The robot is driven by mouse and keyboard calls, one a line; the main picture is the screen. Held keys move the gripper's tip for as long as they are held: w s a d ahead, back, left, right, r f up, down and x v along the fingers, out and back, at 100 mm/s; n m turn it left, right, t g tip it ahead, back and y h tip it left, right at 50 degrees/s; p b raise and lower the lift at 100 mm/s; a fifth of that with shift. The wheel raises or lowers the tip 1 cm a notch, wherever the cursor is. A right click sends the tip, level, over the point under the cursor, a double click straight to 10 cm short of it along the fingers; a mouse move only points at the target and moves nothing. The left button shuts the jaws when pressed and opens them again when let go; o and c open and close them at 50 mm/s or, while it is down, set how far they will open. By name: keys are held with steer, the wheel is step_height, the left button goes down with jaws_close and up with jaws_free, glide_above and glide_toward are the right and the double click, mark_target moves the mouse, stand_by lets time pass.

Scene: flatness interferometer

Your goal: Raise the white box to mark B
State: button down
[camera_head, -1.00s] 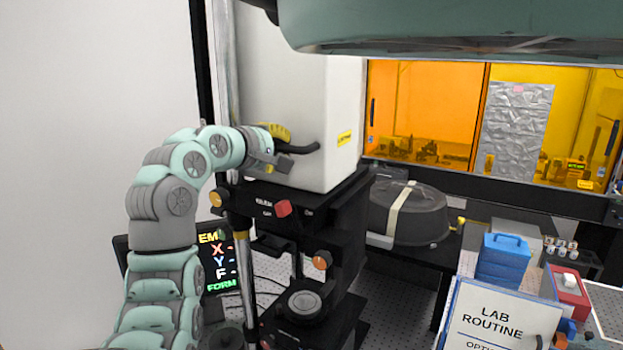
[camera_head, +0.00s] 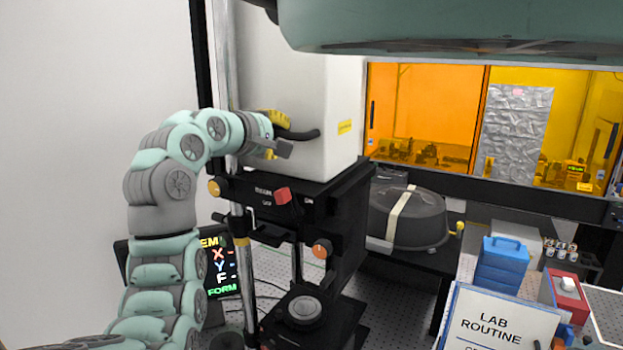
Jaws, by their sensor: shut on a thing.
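The white box (camera_head: 310,110) is a tall upright housing with a yellow label, on a black carriage (camera_head: 325,195). A black and yellow handle (camera_head: 297,134) sticks out from its lower front. My gripper (camera_head: 277,150) is at this handle and shut on it; the fingers partly hide where they meet it. A silver post (camera_head: 224,60) and a dark upright stand left of the box. I cannot make out mark B. The top of the box is hidden behind a teal part of my own body.
Below the carriage is a round stage (camera_head: 305,308) on a black base. A dark screen (camera_head: 222,275) stands left of it, behind my arm. To the right are a domed cover (camera_head: 405,218), blue cases (camera_head: 502,262), a red box (camera_head: 566,297) and a LAB ROUTINE sign (camera_head: 495,325).

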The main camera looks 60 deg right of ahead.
steer(key=shift+w+a+r, duration=0.1)
steer(key=shift+w+r, duration=0.05)
steer(key=shift+r, duration=0.45)
stand_by(0.6)
steer(key=c, duration=0.9)
jaws_free()
steer(key=shift+f, duration=0.1)
steer(key=shift+c, duration=0.2)
